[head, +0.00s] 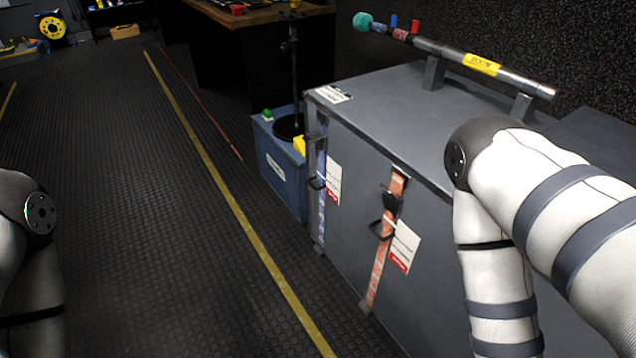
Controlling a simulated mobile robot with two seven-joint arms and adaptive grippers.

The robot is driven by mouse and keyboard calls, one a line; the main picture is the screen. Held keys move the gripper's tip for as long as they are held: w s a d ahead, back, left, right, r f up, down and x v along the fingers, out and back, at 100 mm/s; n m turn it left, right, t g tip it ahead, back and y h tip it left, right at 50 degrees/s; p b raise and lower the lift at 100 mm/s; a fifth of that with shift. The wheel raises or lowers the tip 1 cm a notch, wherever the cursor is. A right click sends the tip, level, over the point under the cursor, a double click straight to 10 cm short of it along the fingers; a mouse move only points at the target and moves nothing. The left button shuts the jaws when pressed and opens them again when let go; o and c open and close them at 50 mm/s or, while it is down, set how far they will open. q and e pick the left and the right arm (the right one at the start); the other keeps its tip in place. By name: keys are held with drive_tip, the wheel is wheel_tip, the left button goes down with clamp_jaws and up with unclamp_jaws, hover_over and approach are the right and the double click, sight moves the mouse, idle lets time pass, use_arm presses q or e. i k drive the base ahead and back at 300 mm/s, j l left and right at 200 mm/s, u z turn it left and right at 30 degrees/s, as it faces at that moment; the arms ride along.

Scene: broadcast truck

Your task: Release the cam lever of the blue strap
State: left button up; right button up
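The blue strap (321,214) runs down the front face of a grey case (420,104), near its far left edge. Its dark cam lever (317,184) sits about halfway up the strap and sticks out to the left. Whether the lever is closed is too small to tell. A white and red tag (334,181) hangs beside it. My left arm shows at the left edge and my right arm at the right, in front of the case. Neither gripper is in view.
An orange strap (376,275) with its own black buckle (382,229) and tag is nearer on the same face. A blue box (281,174) with a stand stands beyond the case. A pole (481,63) lies on top. The floor to the left is clear.

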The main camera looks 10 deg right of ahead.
sight(314, 136)
drive_tip(key=i+j+z, duration=0.15)
drive_tip(key=i+z, duration=0.2)
drive_tip(key=z, duration=0.15)
drive_tip(key=i+j+z, duration=0.3)
drive_tip(key=z, duration=0.2)
drive_tip(key=i, duration=0.05)
